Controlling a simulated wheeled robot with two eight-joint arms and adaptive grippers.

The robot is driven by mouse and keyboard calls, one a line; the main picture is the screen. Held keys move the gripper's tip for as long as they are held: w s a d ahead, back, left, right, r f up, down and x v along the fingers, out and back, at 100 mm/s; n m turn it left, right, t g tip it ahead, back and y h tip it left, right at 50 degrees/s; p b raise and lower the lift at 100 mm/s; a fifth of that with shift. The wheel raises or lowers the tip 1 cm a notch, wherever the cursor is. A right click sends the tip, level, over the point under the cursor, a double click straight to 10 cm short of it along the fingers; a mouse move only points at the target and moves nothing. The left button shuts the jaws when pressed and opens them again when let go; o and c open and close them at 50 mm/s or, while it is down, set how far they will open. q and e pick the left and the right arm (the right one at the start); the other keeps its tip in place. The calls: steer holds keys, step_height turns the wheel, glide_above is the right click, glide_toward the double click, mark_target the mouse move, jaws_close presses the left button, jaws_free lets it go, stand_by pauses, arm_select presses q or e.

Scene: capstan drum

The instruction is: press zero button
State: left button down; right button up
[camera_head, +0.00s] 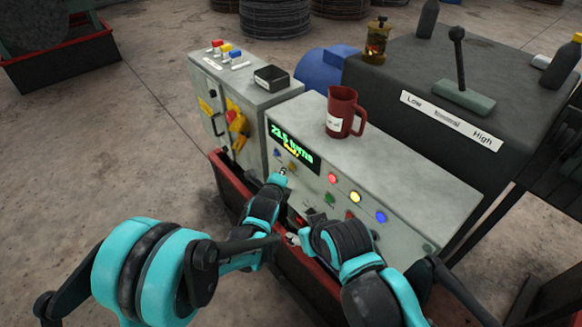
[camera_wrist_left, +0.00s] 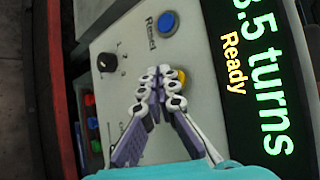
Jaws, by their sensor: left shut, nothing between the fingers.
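The grey control panel (camera_head: 400,190) has a display (camera_head: 293,148) reading "23.5 turns" and "Ready". My left gripper (camera_head: 281,177) is shut and empty, just in front of the panel below the display. In the left wrist view its fingertips (camera_wrist_left: 159,80) partly cover a yellow button (camera_wrist_left: 182,77). Any label of that button is hidden, so I cannot tell whether it reads zero. I cannot tell whether the fingers touch the panel. My right gripper (camera_head: 308,224) is low before the panel, its jaws unclear.
A black knob (camera_wrist_left: 106,62) is on the panel. Red (camera_head: 332,178), yellow (camera_head: 355,196) and blue (camera_head: 381,217) lamps or buttons line the front to the right. A red mug (camera_head: 343,110) stands on top. A grey cabinet (camera_head: 238,100) is at the left.

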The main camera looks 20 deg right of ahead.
arm_select(q)
steer(key=shift+d, duration=0.15)
steer(key=shift+w+d, duration=0.15)
steer(key=shift+d, duration=0.1)
steer(key=shift+w+d, duration=0.15)
steer(key=shift+d, duration=0.25)
stand_by(0.8)
steer(key=shift+a, duration=0.1)
steer(key=shift+s+a+b, duration=0.3)
steer(key=shift+a+b, duration=0.1)
steer(key=shift+a, duration=0.25)
steer(key=a, duration=0.1)
steer(key=s+a, duration=0.1)
steer(key=a, duration=0.2)
steer(key=shift+s+a+b, duration=0.35)
steer(key=shift+a, duration=0.05)
stand_by(0.8)
